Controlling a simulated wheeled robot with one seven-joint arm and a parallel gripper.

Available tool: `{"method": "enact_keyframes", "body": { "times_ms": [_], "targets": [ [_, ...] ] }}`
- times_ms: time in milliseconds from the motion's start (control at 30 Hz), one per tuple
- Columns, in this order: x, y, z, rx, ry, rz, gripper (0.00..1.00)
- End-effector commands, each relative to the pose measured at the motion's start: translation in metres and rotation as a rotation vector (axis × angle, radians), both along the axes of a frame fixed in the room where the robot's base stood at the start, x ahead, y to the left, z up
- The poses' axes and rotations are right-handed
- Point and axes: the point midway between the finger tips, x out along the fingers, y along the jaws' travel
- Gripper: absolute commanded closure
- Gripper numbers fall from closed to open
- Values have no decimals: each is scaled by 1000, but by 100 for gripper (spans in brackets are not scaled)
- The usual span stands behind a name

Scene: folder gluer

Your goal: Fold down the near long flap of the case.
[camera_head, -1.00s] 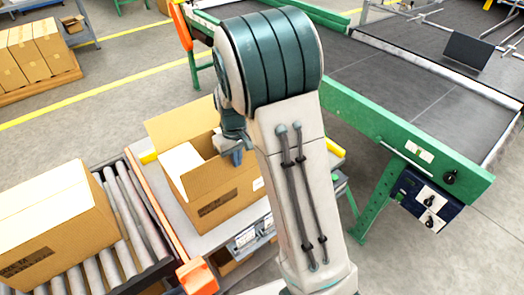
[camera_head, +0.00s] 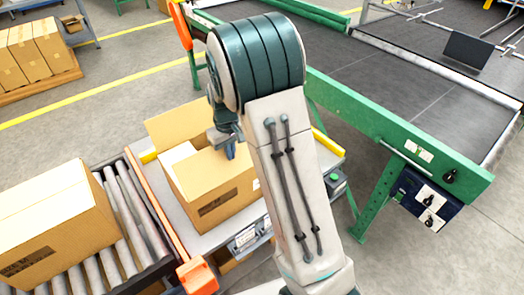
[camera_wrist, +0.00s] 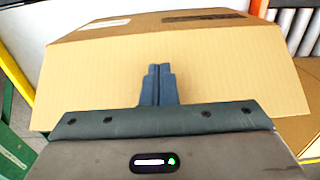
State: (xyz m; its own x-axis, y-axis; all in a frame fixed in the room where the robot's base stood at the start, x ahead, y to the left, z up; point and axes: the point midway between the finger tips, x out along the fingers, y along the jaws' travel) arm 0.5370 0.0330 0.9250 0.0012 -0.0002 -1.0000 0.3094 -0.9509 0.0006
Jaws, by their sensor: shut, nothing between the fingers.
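The open case (camera_head: 222,192) is a brown carton on the grey table, with a dark printed mark on its near wall. Its near long flap (camera_head: 205,170) leans inward over the opening, covering much of it. The flap fills the middle of the wrist view (camera_wrist: 225,75), hinged along the near wall's top edge. The far flap (camera_head: 180,124) stands up. A white surface (camera_head: 177,153) shows in the gap between them. My gripper (camera_head: 230,152) is shut and empty, at the near flap; its fingers show against the flap in the wrist view (camera_wrist: 158,70). Whether they touch is unclear.
A closed carton (camera_head: 55,225) stands on the roller conveyor (camera_head: 130,215) at left. An orange rail (camera_head: 155,210) runs between conveyor and table. A green-framed belt machine (camera_head: 400,130) is at right. Yellow bars (camera_head: 149,157) lie beside the case.

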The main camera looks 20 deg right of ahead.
Motion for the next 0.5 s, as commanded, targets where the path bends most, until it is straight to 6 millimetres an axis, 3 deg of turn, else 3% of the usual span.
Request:
{"method": "enact_keyframes", "body": {
  "times_ms": [233,500],
  "targets": [
    [19,6,-9,1,1,0,100],
    [20,7,-9,1,1,-1,100]
  ]
}}
